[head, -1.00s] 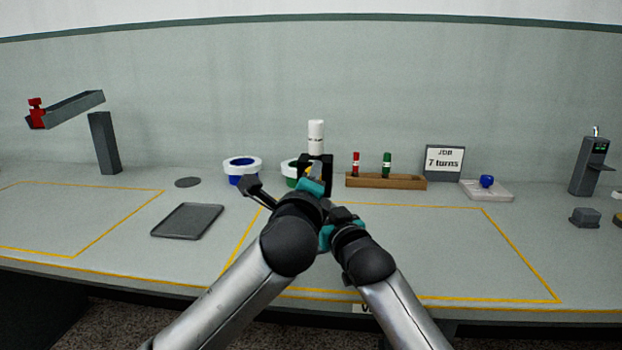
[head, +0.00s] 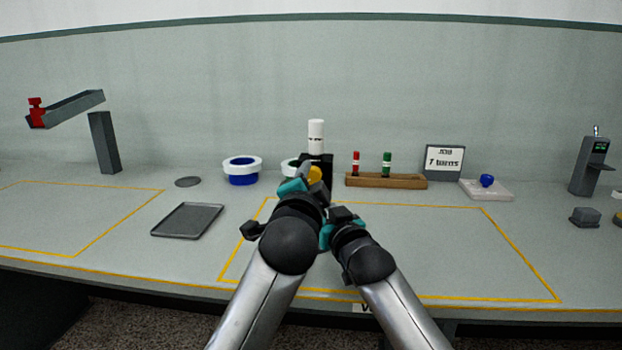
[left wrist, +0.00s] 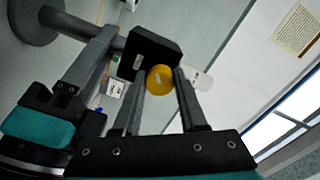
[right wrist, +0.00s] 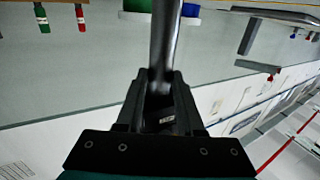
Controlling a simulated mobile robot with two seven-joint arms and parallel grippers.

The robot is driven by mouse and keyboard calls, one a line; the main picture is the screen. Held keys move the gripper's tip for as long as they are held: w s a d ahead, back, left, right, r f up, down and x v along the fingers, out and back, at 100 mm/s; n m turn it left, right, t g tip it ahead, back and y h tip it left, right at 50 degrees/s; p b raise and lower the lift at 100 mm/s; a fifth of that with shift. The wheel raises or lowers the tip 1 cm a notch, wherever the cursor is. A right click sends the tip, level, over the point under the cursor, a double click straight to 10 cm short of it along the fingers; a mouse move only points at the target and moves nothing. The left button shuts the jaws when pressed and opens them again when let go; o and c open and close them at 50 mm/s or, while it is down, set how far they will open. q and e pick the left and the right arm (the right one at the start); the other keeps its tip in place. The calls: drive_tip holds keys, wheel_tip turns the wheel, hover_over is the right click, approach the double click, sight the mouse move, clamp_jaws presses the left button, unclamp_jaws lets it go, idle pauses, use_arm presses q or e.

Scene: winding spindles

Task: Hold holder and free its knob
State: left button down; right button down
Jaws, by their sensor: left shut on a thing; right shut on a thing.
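The holder has a grey post (left wrist: 75,27) on a round base (left wrist: 35,18) and a black head (left wrist: 150,54) with a round yellow knob (left wrist: 160,80). My left gripper (left wrist: 162,74) is shut on the knob, one finger on each side. The knob also shows in the head view (head: 314,175), beside that gripper. My right gripper (right wrist: 164,82) is shut around the post, close to the black head. In the head view a white cylinder (head: 316,137) stands upright above the black head. My arms hide the post and base there.
Blue (head: 242,172) and green (head: 289,165) white-rimmed containers stand to the left. A wooden rack (head: 386,181) with red and green spools stands right, before a sign reading 7 turns (head: 444,160). A grey tray (head: 187,220) lies at left. The outlined area (head: 450,250) at right is clear.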

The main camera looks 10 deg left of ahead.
use_arm(q)
drive_tip(key=n, duration=0.3)
drive_tip(key=shift+d+r+n, duration=0.15)
drive_tip(key=shift+d+n, duration=0.1)
drive_tip(key=shift+n, duration=0.05)
drive_tip(key=shift+r+n, duration=0.1)
drive_tip(key=shift+n, duration=1.8)
drive_tip(key=c, duration=0.9)
unclamp_jaws()
drive_tip(key=o, duration=0.5)
drive_tip(key=shift+a+f, duration=0.15)
drive_tip(key=shift+f, duration=0.05)
drive_tip(key=shift+c, duration=0.2)
wheel_tip(320, 180, up, 10)
drive_tip(key=shift+r, duration=0.1)
